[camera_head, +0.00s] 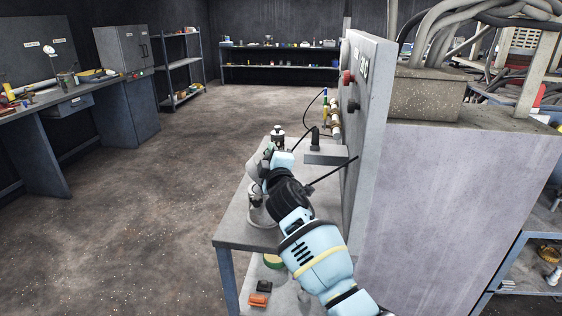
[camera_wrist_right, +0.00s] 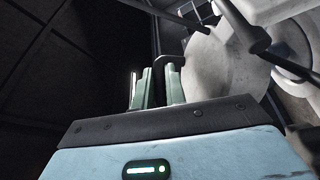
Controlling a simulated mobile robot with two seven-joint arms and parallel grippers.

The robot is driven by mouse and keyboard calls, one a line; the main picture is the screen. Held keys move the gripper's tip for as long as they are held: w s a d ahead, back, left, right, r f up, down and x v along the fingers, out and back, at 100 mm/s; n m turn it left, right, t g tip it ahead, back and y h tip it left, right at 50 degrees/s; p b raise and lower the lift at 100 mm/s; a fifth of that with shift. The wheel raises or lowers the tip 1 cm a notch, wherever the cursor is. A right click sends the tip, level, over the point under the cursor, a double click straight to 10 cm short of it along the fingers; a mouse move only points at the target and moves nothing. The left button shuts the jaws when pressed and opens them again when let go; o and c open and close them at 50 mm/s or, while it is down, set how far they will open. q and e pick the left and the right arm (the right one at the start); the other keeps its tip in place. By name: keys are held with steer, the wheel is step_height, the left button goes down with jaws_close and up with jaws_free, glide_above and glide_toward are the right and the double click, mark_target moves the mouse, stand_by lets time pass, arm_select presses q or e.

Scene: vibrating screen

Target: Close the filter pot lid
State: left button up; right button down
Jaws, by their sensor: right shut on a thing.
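My right gripper (camera_head: 268,152) is over the grey table, with its arm reaching in from the lower right. In the right wrist view its two pale green fingers (camera_wrist_right: 160,85) are close together on a thin dark handle (camera_wrist_right: 170,60). Beside them is a large pale round metal part (camera_wrist_right: 215,65), which looks like the pot lid; I cannot tell how far it is tilted. In the head view a round metal rim (camera_head: 259,214), likely of the filter pot, shows partly behind my arm, which hides most of the pot. My left gripper is not in view.
A grey upright panel (camera_head: 369,120) with a red knob stands right of the table (camera_head: 240,233). A dark rod (camera_head: 330,171) and a grey bracket (camera_head: 326,158) jut from it near my arm. Small items lie on the shelf below. The floor on the left is clear.

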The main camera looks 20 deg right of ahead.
mark_target(257, 157)
steer(key=shift+w+a+r+n, duration=0.25)
steer(key=shift+a+n, duration=0.05)
steer(key=shift+a, duration=0.25)
steer(key=shift+w+a+f+n, duration=0.1)
steer(key=shift+a+f+n, duration=0.05)
steer(key=shift+a+n, duration=0.2)
steer(key=shift+w+a+f+n+y+p, duration=0.3)
steer(key=shift+w+a+f+y, duration=0.1)
steer(key=shift+a, duration=0.1)
steer(key=shift+w+a+f+n, duration=0.1)
steer(key=shift+a+f+n, duration=0.05)
steer(key=shift+n, duration=0.2)
steer(key=shift+a+f+n+g, duration=0.15)
steer(key=shift+n+g, duration=0.15)
steer(key=c, duration=1.5)
jaws_free()
steer(key=shift+w+a+f, duration=0.1)
steer(key=shift+o, duration=0.2)
steer(key=shift+f, duration=0.1)
